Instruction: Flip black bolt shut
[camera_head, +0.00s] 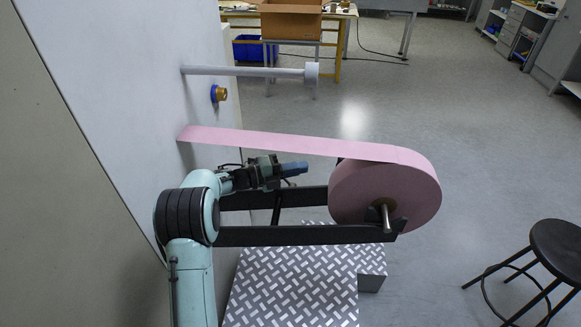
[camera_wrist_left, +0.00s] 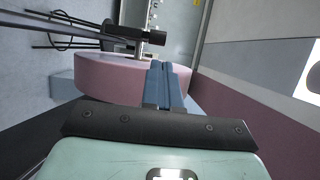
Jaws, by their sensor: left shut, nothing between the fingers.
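My left gripper (camera_head: 294,169) is shut and empty, its blue fingers together. In the head view it is left of the pink film roll (camera_head: 385,191), below the pink strip (camera_head: 290,144) and above the black support arms (camera_head: 300,236). In the left wrist view, the closed fingers (camera_wrist_left: 166,80) point toward a dark cylindrical piece (camera_wrist_left: 133,34) by a metal rod, with the pink roll (camera_wrist_left: 110,75) beside them. I cannot tell for certain whether that dark piece is the black bolt. In the head view no bolt can be made out. My right gripper is not in view.
The roll sits on a metal spindle (camera_head: 386,216) between the support arms. A patterned metal step (camera_head: 295,285) lies below. The machine's white wall (camera_head: 150,90) rises at left, with a projecting bar (camera_head: 245,71). A black stool (camera_head: 558,243) stands on open floor at right.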

